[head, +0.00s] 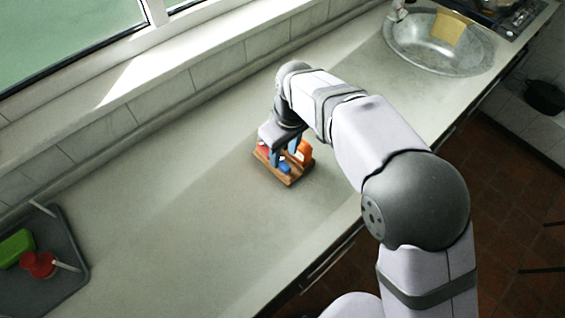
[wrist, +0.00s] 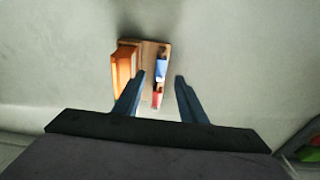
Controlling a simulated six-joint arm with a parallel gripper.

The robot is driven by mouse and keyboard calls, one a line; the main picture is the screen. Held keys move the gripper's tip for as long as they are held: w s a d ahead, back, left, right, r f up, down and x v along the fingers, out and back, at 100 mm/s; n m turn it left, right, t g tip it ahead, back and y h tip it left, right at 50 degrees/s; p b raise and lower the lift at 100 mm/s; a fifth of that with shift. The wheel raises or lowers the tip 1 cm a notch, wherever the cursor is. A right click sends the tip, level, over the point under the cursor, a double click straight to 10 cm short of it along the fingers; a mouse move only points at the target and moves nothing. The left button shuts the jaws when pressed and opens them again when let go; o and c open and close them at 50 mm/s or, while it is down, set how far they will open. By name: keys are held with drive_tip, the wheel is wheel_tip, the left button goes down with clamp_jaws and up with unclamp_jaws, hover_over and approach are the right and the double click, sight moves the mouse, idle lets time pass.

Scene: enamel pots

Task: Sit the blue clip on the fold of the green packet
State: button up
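The blue clip (head: 285,169) stands on a small wooden tray (head: 290,182) in mid-counter in the head view. In the wrist view the blue clip (wrist: 161,67) lies beyond my fingertips, between their lines. My gripper (head: 284,157) is over the tray, its two blue fingers apart. In the wrist view my gripper (wrist: 160,78) is open with nothing held between its fingers. A green item, seemingly the green packet (head: 16,247), lies in a grey tray (head: 66,238) at the far left. Part of it shows at the lower right of the wrist view (wrist: 307,154).
An orange item (wrist: 124,68) and a red item (wrist: 156,99) share the wooden tray with the clip. A red item with a pale rod (head: 38,265) lies beside the green packet. A metal sink (head: 410,45) is at the upper right. The counter between the trays is clear.

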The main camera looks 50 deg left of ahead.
sight(282, 158)
drive_tip(key=shift+a+f+p, duration=0.15)
drive_tip(key=shift+f+p, duration=0.05)
drive_tip(key=shift+f, duration=0.65)
drive_tip(key=shift+a+f+p, duration=0.1)
drive_tip(key=shift+f+p, duration=0.1)
drive_tip(key=shift+f, duration=0.6)
drive_tip(key=shift+c, duration=0.7)
clamp_jaws()
drive_tip(key=shift+r, duration=0.1)
